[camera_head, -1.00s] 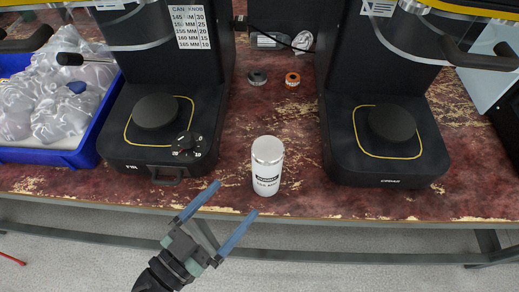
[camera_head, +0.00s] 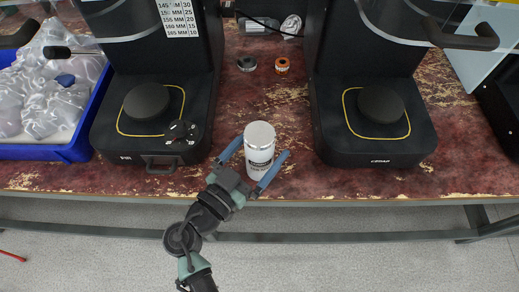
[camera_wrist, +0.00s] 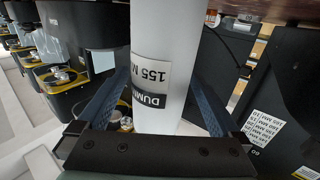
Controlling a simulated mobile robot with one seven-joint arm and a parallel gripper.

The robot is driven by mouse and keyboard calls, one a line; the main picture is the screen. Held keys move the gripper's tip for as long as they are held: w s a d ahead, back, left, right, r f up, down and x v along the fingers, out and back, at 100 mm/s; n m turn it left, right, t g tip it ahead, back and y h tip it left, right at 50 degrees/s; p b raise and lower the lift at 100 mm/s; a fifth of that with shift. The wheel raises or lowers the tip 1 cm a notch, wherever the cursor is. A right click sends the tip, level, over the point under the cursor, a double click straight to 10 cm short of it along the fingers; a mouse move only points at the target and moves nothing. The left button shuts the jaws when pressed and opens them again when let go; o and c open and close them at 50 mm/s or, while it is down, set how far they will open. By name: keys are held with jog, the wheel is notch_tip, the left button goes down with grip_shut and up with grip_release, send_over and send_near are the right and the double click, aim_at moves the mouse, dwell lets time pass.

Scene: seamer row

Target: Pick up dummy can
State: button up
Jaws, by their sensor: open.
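My gripper (camera_head: 256,166) is open, with one blue finger on each side of the can. In the wrist view the can (camera_wrist: 160,50) stands between the two fingers (camera_wrist: 155,105), and its label shows "DUMMY" and "155 M". I see no clear contact of both fingers with the can. The can's lower part is partly hidden by the gripper in the head view.
A black seamer (camera_head: 135,142) stands left of the can and another (camera_head: 385,148) stands right. A blue bin (camera_head: 76,148) with bagged items is at far left. A dark ring (camera_head: 246,64) and an orange ring (camera_head: 282,65) lie behind. The table between them is mostly clear.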

jog(key=c, duration=1.5)
